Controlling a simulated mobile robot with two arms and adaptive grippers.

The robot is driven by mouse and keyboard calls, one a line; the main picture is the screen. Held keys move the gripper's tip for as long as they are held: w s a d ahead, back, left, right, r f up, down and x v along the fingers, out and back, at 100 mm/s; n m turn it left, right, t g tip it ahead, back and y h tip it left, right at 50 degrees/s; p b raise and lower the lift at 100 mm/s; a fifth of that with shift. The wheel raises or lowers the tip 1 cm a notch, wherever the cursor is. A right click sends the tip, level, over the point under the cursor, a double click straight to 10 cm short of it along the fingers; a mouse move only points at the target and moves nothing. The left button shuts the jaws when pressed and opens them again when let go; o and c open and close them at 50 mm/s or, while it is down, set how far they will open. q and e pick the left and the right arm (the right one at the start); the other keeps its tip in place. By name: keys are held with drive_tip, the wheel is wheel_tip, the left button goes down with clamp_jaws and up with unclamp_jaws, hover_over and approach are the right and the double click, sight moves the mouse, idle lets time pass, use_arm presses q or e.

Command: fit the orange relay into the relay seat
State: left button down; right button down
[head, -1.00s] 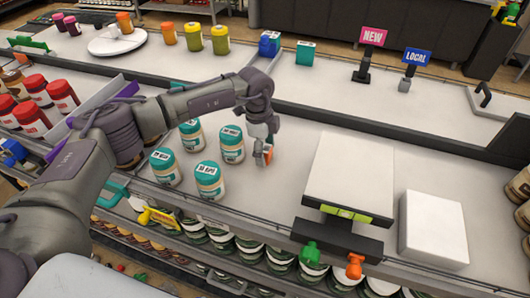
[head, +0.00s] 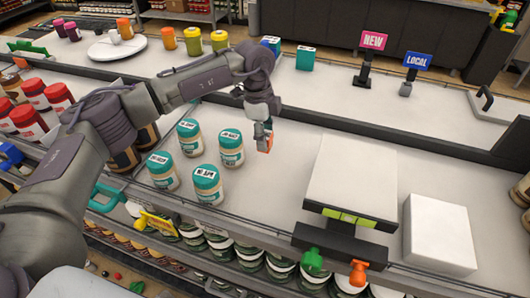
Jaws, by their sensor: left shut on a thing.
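My left gripper (head: 264,136) is shut on a small orange thing, seemingly the orange relay (head: 268,144). It holds it above the white counter, to the right of several teal-lidded jars. Only an edge of the orange thing shows; the fingers hide the rest. I cannot make out a relay seat. My right gripper is not in view.
A white-topped scale-like stand (head: 350,182) and a white box (head: 439,234) stand at the right. A green knob (head: 311,259) and an orange knob (head: 357,273) sit below the stand. Teal-lidded jars (head: 231,150) stand left. Counter between jars and stand is clear.

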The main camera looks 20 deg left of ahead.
sight(266, 135)
use_arm(q)
wheel_tip(266, 135, up, 3)
drive_tip(key=shift+r+b, duration=0.15)
drive_tip(key=shift+b, duration=0.25)
drive_tip(key=shift+r+m, duration=0.25)
drive_tip(key=shift+m, duration=0.05)
drive_tip(key=m, duration=0.3)
drive_tip(key=s+m, duration=0.1)
drive_tip(key=shift+r+m+g, duration=0.25)
drive_tip(key=shift+m+g, duration=0.05)
drive_tip(key=shift+m, duration=0.1)
drive_tip(key=s+a+f+n+t+y, duration=0.1)
drive_tip(key=s+n+t, duration=0.1)
drive_tip(key=s+n, duration=1.4)
drive_tip(key=n, duration=0.7)
drive_tip(key=shift+s+a+f+n, duration=0.2)
drive_tip(key=shift+s+a+n, duration=0.15)
drive_tip(key=shift+n, duration=0.05)
